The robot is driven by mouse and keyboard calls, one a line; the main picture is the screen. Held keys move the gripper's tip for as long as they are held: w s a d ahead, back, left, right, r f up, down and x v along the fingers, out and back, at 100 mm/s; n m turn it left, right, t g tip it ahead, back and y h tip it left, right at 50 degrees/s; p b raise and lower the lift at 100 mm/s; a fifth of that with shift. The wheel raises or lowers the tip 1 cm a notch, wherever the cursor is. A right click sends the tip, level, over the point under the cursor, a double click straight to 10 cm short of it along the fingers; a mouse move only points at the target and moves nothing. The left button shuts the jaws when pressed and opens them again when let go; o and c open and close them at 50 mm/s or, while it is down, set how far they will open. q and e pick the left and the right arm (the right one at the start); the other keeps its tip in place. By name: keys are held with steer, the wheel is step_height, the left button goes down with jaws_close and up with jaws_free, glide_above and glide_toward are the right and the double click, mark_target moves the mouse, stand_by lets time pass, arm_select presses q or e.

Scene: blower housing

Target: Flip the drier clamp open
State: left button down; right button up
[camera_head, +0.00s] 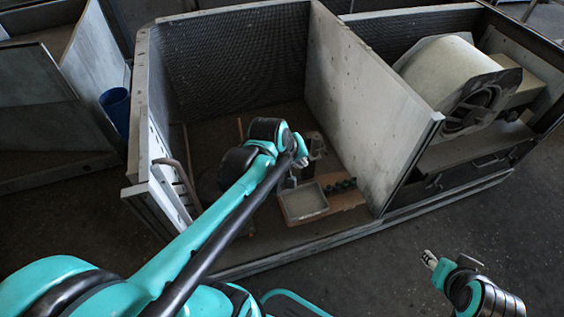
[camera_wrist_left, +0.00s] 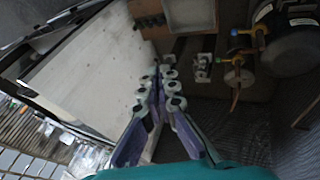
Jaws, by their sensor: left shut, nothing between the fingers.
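A small grey metal fitting (camera_wrist_left: 202,67), which looks like the drier clamp, sits on the housing floor to the right of my left fingertips in the left wrist view. I cannot tell whether it is open or shut. My left gripper (camera_wrist_left: 160,75) is shut and empty, its fingers together and apart from the fitting. In the head view my left gripper (camera_head: 302,160) hangs inside the left bay of the housing, and the arm hides part of the floor. My right gripper (camera_head: 430,260) is outside the housing at the lower right, too small to judge its fingers.
A pale divider wall (camera_head: 352,95) stands right of my left gripper. A shallow light tray (camera_head: 303,203) lies below it. A pipe fitting with yellow and blue parts (camera_wrist_left: 238,62) and a black round unit (camera_wrist_left: 287,38) stand close to the right. A blower (camera_head: 450,75) fills the right bay.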

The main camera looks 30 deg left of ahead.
arm_select(q)
steer(key=w+a+f+n+h+p, duration=0.1)
steer(key=w+a+f+n, duration=0.4)
steer(key=w+a+n, duration=0.3)
steer(key=a+f+n+h+p, duration=0.1)
steer(key=a+f+n, duration=0.5)
steer(key=f, duration=0.3)
steer(key=w+a+f+n+t+h+p, duration=0.1)
steer(key=a+f+n, duration=0.6)
steer(key=f, duration=0.3)
steer(key=shift+a+f+p, duration=0.15)
steer(key=shift+a+p, duration=0.15)
steer(key=shift+a, duration=0.25)
steer(key=shift+w, duration=0.15)
steer(key=w+d+r+b+x, duration=0.1)
steer(key=b+x, duration=0.4)
steer(key=x, duration=0.8)
steer(key=shift+w+r, duration=0.3)
steer(key=shift+w, duration=0.05)
steer(key=shift+w+d, duration=0.1)
steer(key=shift+d, duration=0.05)
